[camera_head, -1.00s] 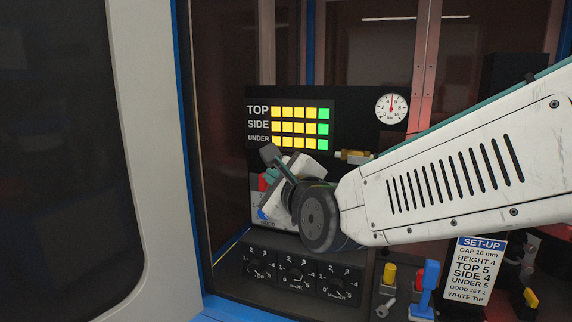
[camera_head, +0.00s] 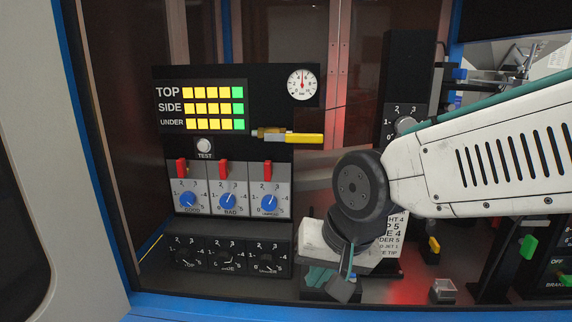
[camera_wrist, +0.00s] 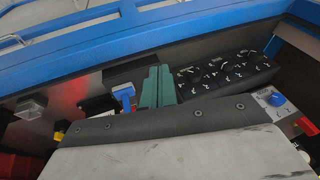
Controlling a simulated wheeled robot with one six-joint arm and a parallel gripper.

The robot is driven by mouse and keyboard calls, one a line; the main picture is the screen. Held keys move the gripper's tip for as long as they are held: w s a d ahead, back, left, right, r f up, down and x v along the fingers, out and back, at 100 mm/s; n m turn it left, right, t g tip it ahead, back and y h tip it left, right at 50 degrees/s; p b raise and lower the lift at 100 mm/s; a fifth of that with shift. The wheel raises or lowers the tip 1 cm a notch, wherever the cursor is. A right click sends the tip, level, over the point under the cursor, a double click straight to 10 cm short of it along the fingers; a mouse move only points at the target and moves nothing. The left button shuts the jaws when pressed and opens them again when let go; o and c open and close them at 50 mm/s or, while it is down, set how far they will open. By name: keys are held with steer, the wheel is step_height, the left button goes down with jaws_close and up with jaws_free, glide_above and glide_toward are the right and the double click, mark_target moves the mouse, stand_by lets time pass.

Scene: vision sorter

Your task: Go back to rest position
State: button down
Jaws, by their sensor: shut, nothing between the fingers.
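My gripper (camera_head: 320,278) hangs at the end of my white arm, low and to the right of the dial panel in the head view. Its teal fingers are together with nothing between them. They also show side by side in the wrist view (camera_wrist: 157,87), in front of the machine's black lower edge. Part of the gripper is hidden behind its own wrist in the head view. My arm reaches in from the right and covers much of the set-up card (camera_head: 392,222).
The control panel has three blue knobs (camera_head: 229,201) under red levers, a lower row of black dials (camera_head: 227,252), a yellow-handled valve (camera_head: 300,138) and a gauge (camera_head: 302,84). A blue frame edge (camera_head: 215,306) runs along the front. A clear block (camera_head: 442,291) stands right of my gripper.

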steer(key=s+d+r+g+h, duration=0.1)
steer(key=s+d, duration=0.5)
steer(key=d, duration=0.4)
steer(key=s+d+g+h, duration=0.1)
steer(key=s+d+h, duration=0.1)
steer(key=s+d, duration=0.4)
steer(key=d, duration=0.5)
steer(key=shift+s+d+r, duration=0.3)
steer(key=shift+s+r, duration=0.05)
steer(key=shift+s, duration=0.05)
steer(key=shift+s, duration=0.15)
